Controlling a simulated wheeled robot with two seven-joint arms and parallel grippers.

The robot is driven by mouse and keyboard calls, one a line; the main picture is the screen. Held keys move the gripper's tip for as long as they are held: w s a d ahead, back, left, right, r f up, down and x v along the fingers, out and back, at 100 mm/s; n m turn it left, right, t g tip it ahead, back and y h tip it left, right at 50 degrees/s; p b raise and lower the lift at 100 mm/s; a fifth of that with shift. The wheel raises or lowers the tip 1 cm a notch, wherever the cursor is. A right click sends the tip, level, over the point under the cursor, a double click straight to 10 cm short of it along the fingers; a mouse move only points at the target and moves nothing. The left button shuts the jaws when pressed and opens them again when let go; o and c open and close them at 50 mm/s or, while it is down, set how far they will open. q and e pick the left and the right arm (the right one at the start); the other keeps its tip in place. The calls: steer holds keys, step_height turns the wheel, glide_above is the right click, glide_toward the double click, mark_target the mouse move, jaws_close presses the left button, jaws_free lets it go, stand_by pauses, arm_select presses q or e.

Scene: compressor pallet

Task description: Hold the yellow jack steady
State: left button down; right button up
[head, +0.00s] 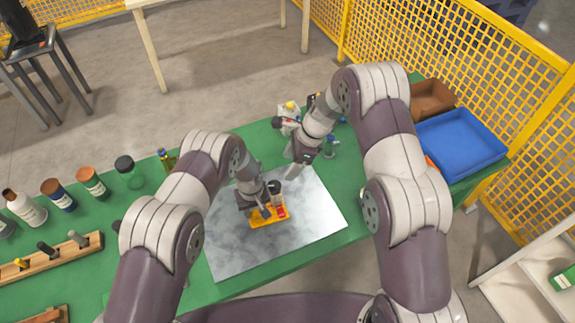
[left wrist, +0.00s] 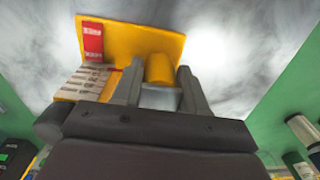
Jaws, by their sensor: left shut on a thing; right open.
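The yellow jack (head: 268,223) sits on a grey marbled plate (head: 318,228) on the green table. In the left wrist view, the jack shows as a flat yellow plate (left wrist: 145,42) with a short yellow post (left wrist: 160,68) and a red-and-white piece (left wrist: 92,42). My left gripper (head: 263,210) is shut on the yellow post from above, and the fingers also show in the left wrist view (left wrist: 160,85). A dark-capped part stands beside it on the jack. My right gripper (head: 293,172) is open above the plate's far edge, apart from the jack.
A blue tray (head: 461,146) and a brown bin (head: 432,99) are at the right end. Several bottles and jars stand along the left, near a wooden tool rack (head: 52,252). A yellow mesh fence (head: 470,50) is behind the right side. The plate's front right is clear.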

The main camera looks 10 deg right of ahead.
steer(key=w+r+m+t, duration=0.2)
steer(key=w+m+t, duration=0.5)
steer(key=w, duration=0.5)
steer(key=w+d+m+h, duration=0.3)
steer(key=w+d+m, duration=0.15)
steer(key=m, duration=0.45)
steer(key=m+g+y, duration=0.3)
steer(key=m+g, duration=0.6)
steer(key=m, duration=0.6)
glide_toward(274, 186)
steer(key=x, duration=0.8)
steer(key=shift+a+f, duration=0.1)
steer(key=shift+f, duration=0.15)
steer(key=c, duration=1.1)
steer(key=m+t, duration=0.2)
steer(key=m, duration=0.3)
steer(key=shift+s, duration=0.2)
